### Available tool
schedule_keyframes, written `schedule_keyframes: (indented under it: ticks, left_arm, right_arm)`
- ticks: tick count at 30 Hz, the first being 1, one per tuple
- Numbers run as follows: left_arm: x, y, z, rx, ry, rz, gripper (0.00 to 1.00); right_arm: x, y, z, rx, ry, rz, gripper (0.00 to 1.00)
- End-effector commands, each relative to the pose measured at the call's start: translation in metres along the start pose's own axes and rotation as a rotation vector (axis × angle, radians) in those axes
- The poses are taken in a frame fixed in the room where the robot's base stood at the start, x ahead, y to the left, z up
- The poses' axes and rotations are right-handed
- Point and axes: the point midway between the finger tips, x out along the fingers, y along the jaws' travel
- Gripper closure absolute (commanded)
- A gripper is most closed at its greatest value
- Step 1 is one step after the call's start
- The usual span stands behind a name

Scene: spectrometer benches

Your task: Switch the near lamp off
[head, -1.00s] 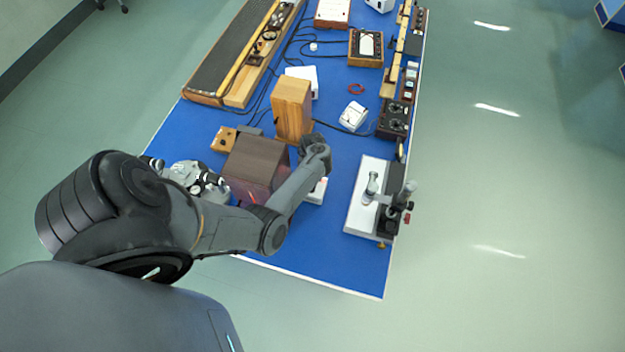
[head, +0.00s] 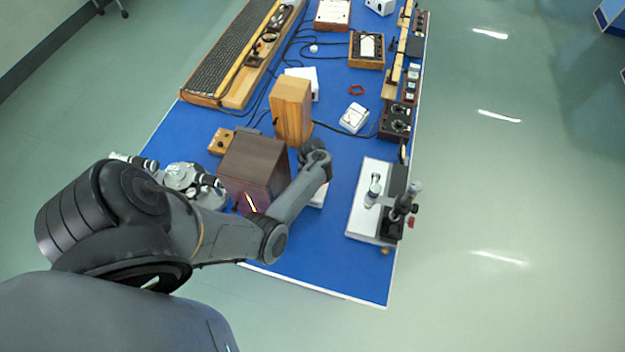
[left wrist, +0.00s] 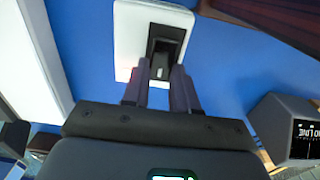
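A white switch box (left wrist: 130,40) with a black rocker (left wrist: 164,50) lies on the blue bench top in the left wrist view. Its edge shows beside my forearm in the head view (head: 318,197). My left gripper (left wrist: 160,76) is over the box, its two fingers apart with the rocker's near end between their tips. I cannot tell whether they touch it. A dark brown box (head: 255,160), perhaps the near lamp's housing, stands left of my forearm, with a thin bright streak low on its front. My right gripper is out of view.
A tall wooden box (head: 292,110) stands just beyond my wrist. A grey microscope-like instrument (head: 190,180) is at the left, partly behind my arm. A white-based instrument (head: 368,205) stands at the right edge. The blue bench top (head: 320,265) is clear at the front.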

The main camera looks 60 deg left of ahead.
Motion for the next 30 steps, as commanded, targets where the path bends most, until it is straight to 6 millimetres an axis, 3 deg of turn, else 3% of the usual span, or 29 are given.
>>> schedule_keyframes:
  ticks: [3, 8, 18, 28, 29, 30]
  left_arm:
    - [0.000, 0.000, 0.000, 0.001, 0.000, 0.000, 1.00]
    - [-0.001, 0.001, 0.003, 0.003, 0.030, 0.001, 1.00]
    - [-0.002, 0.000, 0.009, 0.002, 0.275, -0.001, 1.00]
    - [-0.002, 0.000, 0.009, 0.002, 0.293, 0.000, 1.00]
    - [-0.002, 0.000, 0.009, 0.002, 0.293, 0.000, 0.69]
    - [-0.002, 0.000, 0.009, 0.002, 0.293, 0.000, 0.63]
  right_arm:
    - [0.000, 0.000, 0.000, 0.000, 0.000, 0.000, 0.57]
    - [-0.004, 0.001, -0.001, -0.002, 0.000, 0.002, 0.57]
    - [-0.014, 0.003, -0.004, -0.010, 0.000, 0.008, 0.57]
    - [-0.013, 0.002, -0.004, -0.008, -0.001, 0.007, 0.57]
    - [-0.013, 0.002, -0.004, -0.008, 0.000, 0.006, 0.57]
    - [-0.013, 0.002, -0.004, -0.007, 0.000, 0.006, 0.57]
